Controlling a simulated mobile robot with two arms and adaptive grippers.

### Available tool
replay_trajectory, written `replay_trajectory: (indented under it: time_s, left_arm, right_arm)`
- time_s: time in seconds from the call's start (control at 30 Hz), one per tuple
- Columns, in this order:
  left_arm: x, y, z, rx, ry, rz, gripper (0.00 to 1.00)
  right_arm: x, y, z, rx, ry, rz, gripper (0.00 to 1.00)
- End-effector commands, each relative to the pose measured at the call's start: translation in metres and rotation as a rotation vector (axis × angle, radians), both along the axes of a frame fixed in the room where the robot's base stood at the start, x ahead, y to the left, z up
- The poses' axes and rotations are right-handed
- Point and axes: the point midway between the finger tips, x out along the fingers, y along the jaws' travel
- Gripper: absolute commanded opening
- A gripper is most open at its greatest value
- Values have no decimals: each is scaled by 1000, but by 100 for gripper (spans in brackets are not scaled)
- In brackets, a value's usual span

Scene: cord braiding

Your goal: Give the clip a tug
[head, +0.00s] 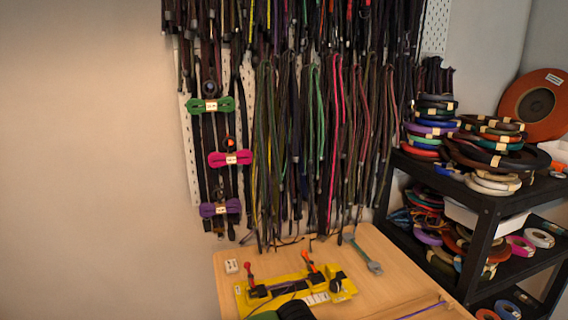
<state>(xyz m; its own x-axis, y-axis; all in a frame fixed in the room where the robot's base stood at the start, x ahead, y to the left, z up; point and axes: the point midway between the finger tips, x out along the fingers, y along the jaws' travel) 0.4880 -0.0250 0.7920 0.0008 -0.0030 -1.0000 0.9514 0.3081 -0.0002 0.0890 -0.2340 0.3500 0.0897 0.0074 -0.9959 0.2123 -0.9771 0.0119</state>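A yellow fixture (296,291) lies on the wooden table in the head view. It carries two clamps with upright red handles, a left clamp (251,280) and a right clamp (310,266). I cannot tell which part is the clip. A dark cord seems to run between the clamps. A black shape (295,311) at the bottom edge, in front of the fixture, is cut off; I cannot tell what it is. A purple cord shows beside it. Neither gripper can be made out in this view.
A wrench (364,256) lies behind the fixture on the wooden table (400,287), and a small white block (231,266) stands at its left. Many cords hang from the pegboard (190,160) behind. A black shelf (470,195) with coils stands right. The table's right part is mostly clear.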

Motion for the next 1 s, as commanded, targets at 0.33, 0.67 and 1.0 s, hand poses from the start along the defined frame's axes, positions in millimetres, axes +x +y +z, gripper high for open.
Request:
replay_trajectory:
  time_s: [0.33, 0.67, 1.0]
  left_arm:
    - [0, 3, -3, 16, 5, 4, 0]
    - [0, 3, -2, 14, 6, 4, 50]
    - [0, 0, -1, 8, 2, 1, 61]
  right_arm:
    - [0, 0, -7, 0, 0, 0, 32]
    - [0, 0, -6, -1, 0, 0, 32]
    - [0, -1, -6, -1, 0, 1, 32]
